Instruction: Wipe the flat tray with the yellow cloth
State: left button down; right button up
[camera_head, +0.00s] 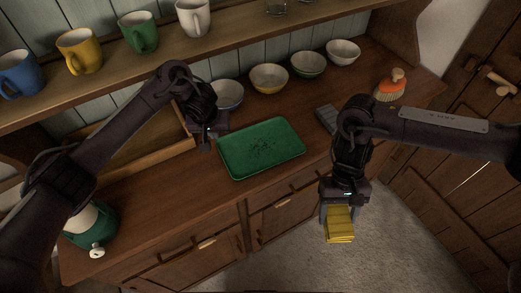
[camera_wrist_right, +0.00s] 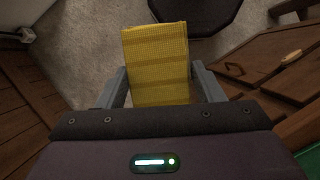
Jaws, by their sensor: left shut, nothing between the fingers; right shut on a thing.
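The flat green tray (camera_head: 240,158) lies on the wooden counter, with dark marks (camera_head: 262,147) near its middle. My right gripper (camera_head: 338,218) is shut on the folded yellow cloth (camera_head: 340,232) and holds it out over the floor, in front of the counter edge and to the right of the tray. In the right wrist view the cloth (camera_wrist_right: 157,62) sits between the two grey fingers. My left gripper (camera_head: 208,142) is shut and empty, just left of the tray's back left corner; its fingertips are small and dark.
Several bowls (camera_head: 269,78) stand behind the tray, and mugs (camera_head: 80,51) are on the shelf above. A brush (camera_head: 390,86) stands at the right end. A grey item (camera_head: 327,120) lies right of the tray. A wooden box (camera_head: 150,160) is at left, behind a green item (camera_head: 92,225).

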aim_at(217, 144)
pick_arm(q)
notch_tip(217, 144, down, 2)
jog(key=shift+f+b, duration=0.15)
jog(key=shift+b, duration=0.75)
pick_arm(e)
notch_tip(217, 144, down, 3)
jog(key=shift+w+r, duration=0.1)
jog(key=shift+f, duration=0.25)
pick_arm(q)
jog(key=shift+f+b, duration=0.45)
jog(key=shift+f, duration=0.1)
pick_arm(e)
jog(key=shift+f, duration=0.2)
dwell(0.4)
pick_arm(q)
notch_tip(217, 144, up, 6)
jog(key=p, duration=0.8)
jog(key=shift+p, duration=0.3)
pick_arm(e)
notch_tip(217, 144, up, 9)
jog(key=shift+f, duration=0.15)
